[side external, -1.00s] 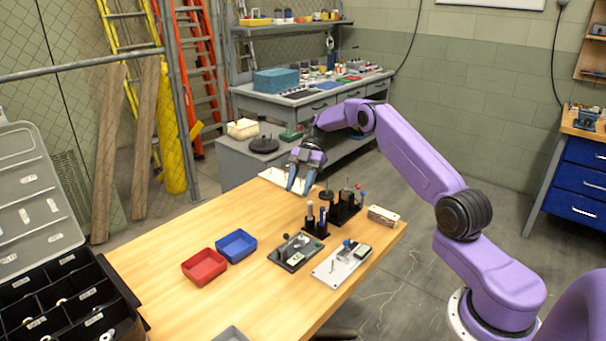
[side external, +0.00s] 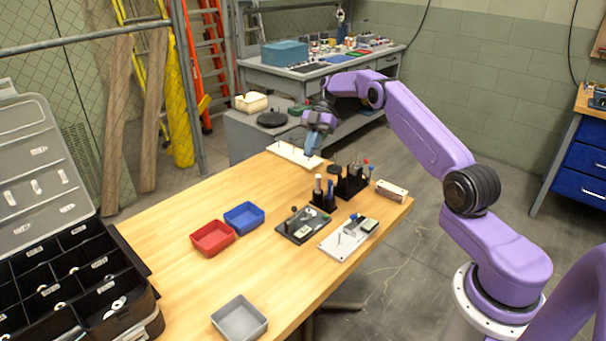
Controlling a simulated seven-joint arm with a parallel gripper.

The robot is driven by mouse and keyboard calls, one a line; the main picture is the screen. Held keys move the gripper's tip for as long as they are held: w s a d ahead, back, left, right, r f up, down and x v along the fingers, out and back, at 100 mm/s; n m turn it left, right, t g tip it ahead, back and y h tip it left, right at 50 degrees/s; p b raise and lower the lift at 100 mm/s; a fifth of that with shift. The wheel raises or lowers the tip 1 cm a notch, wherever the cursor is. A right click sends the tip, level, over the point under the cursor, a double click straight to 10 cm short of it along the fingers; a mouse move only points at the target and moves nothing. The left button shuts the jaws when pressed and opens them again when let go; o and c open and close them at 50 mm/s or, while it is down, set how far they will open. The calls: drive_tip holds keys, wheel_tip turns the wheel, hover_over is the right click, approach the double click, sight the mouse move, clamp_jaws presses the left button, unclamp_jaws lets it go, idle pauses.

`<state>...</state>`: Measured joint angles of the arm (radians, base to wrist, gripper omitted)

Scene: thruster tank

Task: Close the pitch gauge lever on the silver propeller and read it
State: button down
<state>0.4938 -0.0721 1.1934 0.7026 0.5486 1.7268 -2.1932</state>
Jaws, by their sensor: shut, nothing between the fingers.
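My gripper (side external: 312,150) has blue fingers that look together and empty. It is at the far end of the wooden table, just above or behind the white board with small pegs (side external: 295,154). A dark plate with small upright parts (side external: 303,226) and a light plate with a small device and a blue knob (side external: 348,240) lie side by side near the table's right edge, well away from my gripper. Either may carry the pitch gauge; I cannot tell which. The silver propeller and the gauge lever are too small to make out for certain.
Black holders with upright tools (side external: 352,182) stand between the plates and my gripper, beside a small block (side external: 391,189). A red bin (side external: 212,238), a blue bin (side external: 244,218) and a grey tray (side external: 239,318) are on the table. An open black case (side external: 75,280) is at left. The table's left middle is clear.

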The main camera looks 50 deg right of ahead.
drive_tip(key=a+f+m+h, duration=0.1)
drive_tip(key=f+m, duration=0.3)
drive_tip(key=a+f+m+h, duration=0.1)
drive_tip(key=a+f+m, duration=0.1)
drive_tip(key=f+m, duration=0.2)
drive_tip(key=a+f+m+h, duration=0.1)
drive_tip(key=f+m+h, duration=0.1)
drive_tip(key=f+m, duration=0.1)
drive_tip(key=shift+w+a+f+m, duration=0.1)
drive_tip(key=shift+a+f+m, duration=0.1)
drive_tip(key=shift+f, duration=0.25)
drive_tip(key=shift+w+a+f+m, duration=0.1)
drive_tip(key=shift+a+f+m, duration=0.1)
drive_tip(key=shift+f, duration=0.2)
drive_tip(key=shift+s+a+r, duration=0.1)
drive_tip(key=shift+s+a, duration=0.45)
drive_tip(key=shift+a, duration=0.3)
drive_tip(key=shift+s+a+r, duration=0.1)
drive_tip(key=shift+s+a, duration=0.4)
drive_tip(key=shift+a, duration=0.3)
drive_tip(key=shift+a, duration=0.1)
drive_tip(key=shift+a+r, duration=0.4)
drive_tip(key=shift+a, duration=0.25)
drive_tip(key=shift+a+r, duration=0.35)
drive_tip(key=shift+a, duration=0.3)
